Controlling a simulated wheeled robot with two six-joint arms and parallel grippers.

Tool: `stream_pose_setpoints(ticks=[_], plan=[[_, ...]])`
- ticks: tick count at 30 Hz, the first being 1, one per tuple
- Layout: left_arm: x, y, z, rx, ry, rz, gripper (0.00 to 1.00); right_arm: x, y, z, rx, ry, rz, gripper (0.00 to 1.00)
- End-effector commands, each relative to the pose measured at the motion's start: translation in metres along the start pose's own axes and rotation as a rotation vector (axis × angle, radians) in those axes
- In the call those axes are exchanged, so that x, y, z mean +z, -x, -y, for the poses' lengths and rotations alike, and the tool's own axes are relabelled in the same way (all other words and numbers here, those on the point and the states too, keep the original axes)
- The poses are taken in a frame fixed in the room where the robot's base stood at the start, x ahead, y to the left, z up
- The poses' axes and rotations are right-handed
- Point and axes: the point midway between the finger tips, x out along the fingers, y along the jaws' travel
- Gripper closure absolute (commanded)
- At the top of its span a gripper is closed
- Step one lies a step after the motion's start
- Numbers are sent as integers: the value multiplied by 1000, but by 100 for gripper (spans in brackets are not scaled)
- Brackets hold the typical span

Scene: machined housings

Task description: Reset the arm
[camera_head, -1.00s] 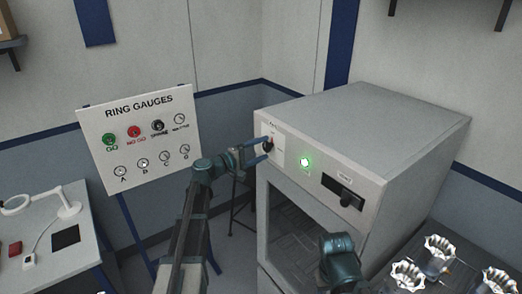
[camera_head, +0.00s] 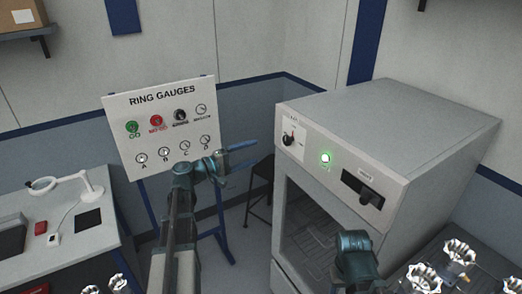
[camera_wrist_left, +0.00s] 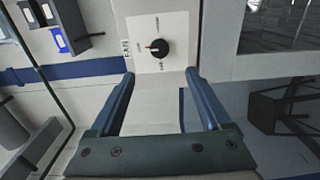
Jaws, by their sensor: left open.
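My left gripper (camera_head: 251,154) is open and empty, to the left of the grey machine (camera_head: 390,130) and apart from its black rotary knob (camera_head: 288,140). In the left wrist view the two blue fingers (camera_wrist_left: 160,74) stand wide apart, with the knob (camera_wrist_left: 158,49) on its white plate beyond the tips. The knob has a red pointer mark. A teal part of my right arm (camera_head: 355,255) shows in front of the machine; its gripper is not visible.
The machine front has a lit green button (camera_head: 326,158) and a black handle (camera_head: 364,190). A ring gauge board (camera_head: 165,125) stands behind my left arm. A dark stool (camera_head: 260,190) is beside the machine. Metal housings (camera_head: 455,260) are at right, a bench (camera_head: 60,260) at left.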

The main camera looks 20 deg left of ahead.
Motion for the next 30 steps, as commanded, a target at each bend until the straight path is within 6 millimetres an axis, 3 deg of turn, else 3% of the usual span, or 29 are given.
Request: stream_pose_setpoints(ticks=[6, 21, 23, 26, 30], plan=[[0, 10, 0, 0, 0, 1, 19, 0, 0, 0, 0, 0, 0, 40], [4, 7, 4, -9, -3, 10, 19, 0, -2, 0, 0, 0, 0, 40], [14, 0, 12, -33, -12, 31, 19, 0, -5, 0, 0, 0, 0, 40], [49, -19, 41, -117, -45, 106, 19, -1, -15, 1, 0, 1, 0, 40], [123, -49, 104, -312, -131, 272, 19, -2, -34, 3, 1, 2, 0, 40]])
